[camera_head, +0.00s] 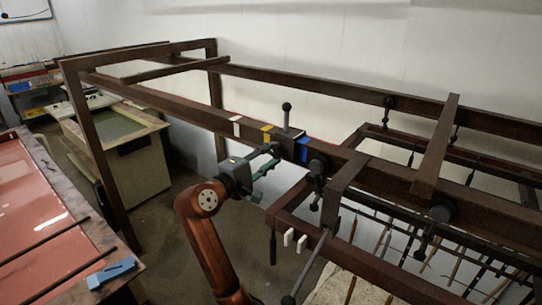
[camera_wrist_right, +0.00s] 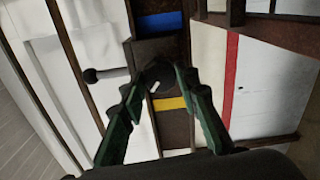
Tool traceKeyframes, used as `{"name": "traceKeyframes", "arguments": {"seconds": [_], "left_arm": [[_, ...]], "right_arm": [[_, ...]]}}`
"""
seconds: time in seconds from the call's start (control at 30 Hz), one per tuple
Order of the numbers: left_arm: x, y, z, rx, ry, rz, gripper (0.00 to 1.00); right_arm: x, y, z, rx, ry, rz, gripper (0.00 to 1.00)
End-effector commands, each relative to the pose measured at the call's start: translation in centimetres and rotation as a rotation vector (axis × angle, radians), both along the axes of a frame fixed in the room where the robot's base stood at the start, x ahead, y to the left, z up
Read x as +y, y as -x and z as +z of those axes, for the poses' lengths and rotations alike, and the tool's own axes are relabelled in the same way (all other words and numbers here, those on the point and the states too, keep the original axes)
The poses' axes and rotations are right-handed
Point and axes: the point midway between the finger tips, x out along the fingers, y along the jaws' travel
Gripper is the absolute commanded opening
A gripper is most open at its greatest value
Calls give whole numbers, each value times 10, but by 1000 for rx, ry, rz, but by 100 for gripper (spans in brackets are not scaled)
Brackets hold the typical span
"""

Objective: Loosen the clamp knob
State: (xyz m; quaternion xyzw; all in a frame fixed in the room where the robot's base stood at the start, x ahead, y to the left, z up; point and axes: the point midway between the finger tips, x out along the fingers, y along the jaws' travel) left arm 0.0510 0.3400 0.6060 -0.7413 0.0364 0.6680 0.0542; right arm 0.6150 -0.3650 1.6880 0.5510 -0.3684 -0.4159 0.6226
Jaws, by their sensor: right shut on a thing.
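The clamp (camera_head: 290,134) sits on the dark brown rail (camera_head: 175,101), between a yellow band and a blue band. A rod with a black ball end rises from it. In the right wrist view, the black clamp knob (camera_wrist_right: 158,74) with a small white mark faces the camera. My right gripper (camera_head: 277,155) reaches the clamp from the front left. Its green fingers are shut on the knob, one on each side, and the fingertips (camera_wrist_right: 162,72) are at the knob. In the head view the fingers mostly hide the knob. My left gripper is not in view.
A white band (camera_head: 237,126) marks the rail left of the yellow band (camera_head: 267,134); the blue band (camera_head: 303,148) is to the right. Several black knobs and a cross frame (camera_head: 345,180) stand close on the right. A red-topped table (camera_head: 40,215) with a blue object (camera_head: 112,273) is at left.

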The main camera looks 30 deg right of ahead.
Motion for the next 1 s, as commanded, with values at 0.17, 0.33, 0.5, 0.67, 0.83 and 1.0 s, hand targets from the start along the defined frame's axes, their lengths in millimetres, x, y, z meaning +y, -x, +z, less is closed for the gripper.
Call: {"name": "traceKeyframes", "arguments": {"seconds": [0.17,0.33,0.5,0.67,0.83,1.0], "left_arm": [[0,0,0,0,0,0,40],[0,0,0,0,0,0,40],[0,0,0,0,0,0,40],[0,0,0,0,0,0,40],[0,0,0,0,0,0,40],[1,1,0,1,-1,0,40]], "right_arm": [[0,0,0,3,2,1,5],[0,0,0,3,1,1,5],[0,0,0,2,1,1,39],[0,0,0,2,1,0,47],[0,0,0,2,1,0,47],[8,3,0,2,0,2,47]]}}
